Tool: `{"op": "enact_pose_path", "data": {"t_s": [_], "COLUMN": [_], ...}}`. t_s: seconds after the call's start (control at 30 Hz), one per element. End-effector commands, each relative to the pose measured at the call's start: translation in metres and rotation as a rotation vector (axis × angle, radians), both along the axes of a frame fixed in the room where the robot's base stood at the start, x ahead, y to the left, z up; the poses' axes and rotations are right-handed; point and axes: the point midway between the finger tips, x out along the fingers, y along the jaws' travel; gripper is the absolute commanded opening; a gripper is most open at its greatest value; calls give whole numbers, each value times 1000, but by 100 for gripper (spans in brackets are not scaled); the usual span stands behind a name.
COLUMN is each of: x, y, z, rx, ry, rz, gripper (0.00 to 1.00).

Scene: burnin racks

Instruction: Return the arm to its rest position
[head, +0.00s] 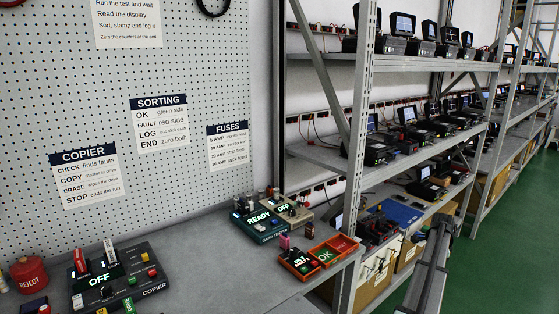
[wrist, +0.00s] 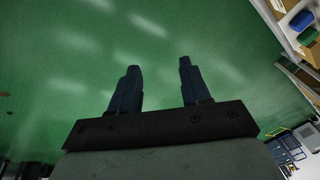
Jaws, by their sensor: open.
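My gripper (wrist: 159,82) shows in the wrist view with its two dark fingers apart and nothing between them. It hangs over the bare green floor (wrist: 60,70), away from the bench and the racks. The gripper itself cannot be made out in the head view. A grey arm link of mine (head: 430,275) shows there at the lower right, in front of the rack's lower shelf and the floor.
The grey bench (head: 190,265) holds a copier unit (head: 120,279), a fuse tester (head: 258,222) and an orange sorting tray (head: 318,256). Metal racks (head: 362,130) with several devices stand behind. Green floor (head: 500,240) lies open at the right.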

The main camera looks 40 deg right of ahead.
Motion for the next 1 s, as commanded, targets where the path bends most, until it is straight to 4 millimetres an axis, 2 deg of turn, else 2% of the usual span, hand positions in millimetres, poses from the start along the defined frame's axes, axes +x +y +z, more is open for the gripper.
{"op": "enact_pose_path", "data": {"t_s": [0.03,0.1,0.37,0.6,0.8,0.87,1.0], "x": [4,10,27,38,45,50,73], "y": [8,17,63,115,162,179,234], "z": [-25,-56,-166,-261,-323,-339,-367], "rx": [25,56,160,239,287,300,338], "ry": [3,3,-13,-49,-84,-92,-95], "rz": [50,125,396,637,808,857,981], "gripper": [47,47,47,47,47,47,47]}}
